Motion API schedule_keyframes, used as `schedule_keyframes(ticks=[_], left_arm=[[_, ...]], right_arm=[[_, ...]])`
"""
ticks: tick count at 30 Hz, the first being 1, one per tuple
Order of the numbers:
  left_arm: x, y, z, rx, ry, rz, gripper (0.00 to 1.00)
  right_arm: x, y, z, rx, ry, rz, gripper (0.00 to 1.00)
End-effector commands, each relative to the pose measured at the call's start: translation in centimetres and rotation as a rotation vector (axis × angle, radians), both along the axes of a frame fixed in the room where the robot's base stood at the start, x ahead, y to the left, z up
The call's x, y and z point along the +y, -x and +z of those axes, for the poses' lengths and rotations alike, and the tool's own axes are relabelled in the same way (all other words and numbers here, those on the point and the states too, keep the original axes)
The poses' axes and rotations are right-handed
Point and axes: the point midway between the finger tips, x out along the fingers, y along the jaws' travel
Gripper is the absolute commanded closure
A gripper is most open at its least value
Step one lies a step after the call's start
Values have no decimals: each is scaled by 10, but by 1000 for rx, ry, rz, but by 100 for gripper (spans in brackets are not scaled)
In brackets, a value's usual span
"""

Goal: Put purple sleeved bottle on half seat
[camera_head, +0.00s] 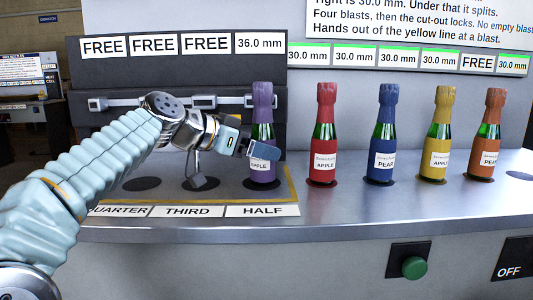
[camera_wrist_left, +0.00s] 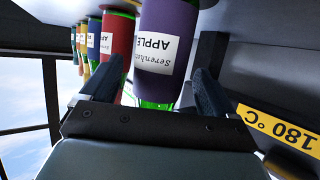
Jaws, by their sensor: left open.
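The purple sleeved bottle (camera_head: 262,118) stands upright over the half seat, behind the HALF label (camera_head: 262,210). It has a purple top, a green glass shoulder and a white APPLE label. My left gripper (camera_head: 236,166) is open at the bottle, with one finger across its front near the label. In the left wrist view the bottle (camera_wrist_left: 168,28) stands between the spread fingers of the gripper (camera_wrist_left: 158,88), with space on both sides. The half seat (camera_head: 283,184) is mostly hidden beneath the bottle. My right gripper is out of view.
Red (camera_head: 323,135), blue (camera_head: 383,135), yellow (camera_head: 438,135) and orange (camera_head: 487,135) sleeved bottles stand in a row to the right. The third seat (camera_head: 208,184) and quarter seat (camera_head: 142,184) are empty. A green button (camera_head: 414,267) is on the front panel.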

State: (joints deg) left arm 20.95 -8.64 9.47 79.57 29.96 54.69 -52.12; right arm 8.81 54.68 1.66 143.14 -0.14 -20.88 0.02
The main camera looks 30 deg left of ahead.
Motion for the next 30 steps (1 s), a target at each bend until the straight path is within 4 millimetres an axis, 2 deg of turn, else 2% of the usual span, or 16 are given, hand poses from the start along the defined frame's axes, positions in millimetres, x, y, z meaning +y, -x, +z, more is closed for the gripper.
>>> schedule_keyframes(ticks=[6,12,30], left_arm=[[20,43,19,-2,-1,1,12],[30,66,30,0,0,-1,12],[32,71,32,1,0,-1,12]], right_arm=[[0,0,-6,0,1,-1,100],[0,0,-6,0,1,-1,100],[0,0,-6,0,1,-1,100]])
